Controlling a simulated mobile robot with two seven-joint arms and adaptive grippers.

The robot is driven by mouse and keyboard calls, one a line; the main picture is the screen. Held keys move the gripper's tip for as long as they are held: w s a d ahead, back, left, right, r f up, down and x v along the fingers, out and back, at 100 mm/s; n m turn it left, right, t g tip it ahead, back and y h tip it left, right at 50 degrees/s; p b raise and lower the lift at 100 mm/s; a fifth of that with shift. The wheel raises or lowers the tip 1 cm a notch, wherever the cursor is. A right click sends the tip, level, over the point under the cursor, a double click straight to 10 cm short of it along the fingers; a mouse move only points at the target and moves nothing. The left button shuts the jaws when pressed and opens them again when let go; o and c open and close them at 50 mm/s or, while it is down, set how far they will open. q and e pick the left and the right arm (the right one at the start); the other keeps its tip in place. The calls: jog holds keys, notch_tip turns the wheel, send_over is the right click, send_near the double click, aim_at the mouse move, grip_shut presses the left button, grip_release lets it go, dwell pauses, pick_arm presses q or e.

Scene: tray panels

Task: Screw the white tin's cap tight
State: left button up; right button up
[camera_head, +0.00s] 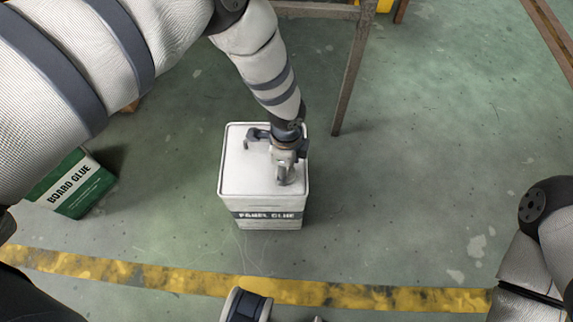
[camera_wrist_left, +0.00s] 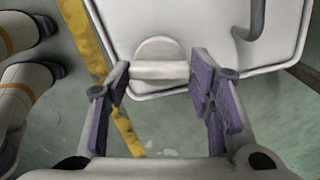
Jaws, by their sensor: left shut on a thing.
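The white tin (camera_head: 250,180), labelled PANEL GLUE, stands upright on the floor in the middle of the head view. Its top (camera_wrist_left: 190,30) also shows in the left wrist view. The round pale cap (camera_wrist_left: 157,58) is near one edge of the top. My left gripper (camera_head: 287,175) is over that part of the top, pointing down, shut on the cap. In the left wrist view its purple-padded fingers (camera_wrist_left: 165,90) stand on either side of the cap. The cap's thread and seating are hidden. My right gripper is out of view; only parts of its arm show.
A grey handle (camera_wrist_left: 255,18) rises from the tin's top, beside the cap. A green-and-white BOARD GLUE tin (camera_head: 75,184) is at the left. A brown metal leg (camera_head: 350,75) stands behind the white tin. A yellow floor stripe (camera_head: 180,280) crosses in front. The floor to the right is clear.

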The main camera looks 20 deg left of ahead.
pick_arm(q)
jog(key=m, duration=0.3)
jog(key=shift+m+b, duration=0.35)
jog(key=shift+m, duration=0.05)
jog(key=m, duration=0.3)
jog(key=shift+b, duration=0.35)
jog(key=m+b, duration=0.1)
jog(key=m, duration=0.3)
jog(key=shift+a+m, duration=0.1)
jog(key=shift+m, duration=0.3)
jog(key=shift+m+b, duration=0.35)
jog(key=shift+m, duration=1.45)
jog(key=o, duration=1.2)
jog(key=shift+c, duration=0.2)
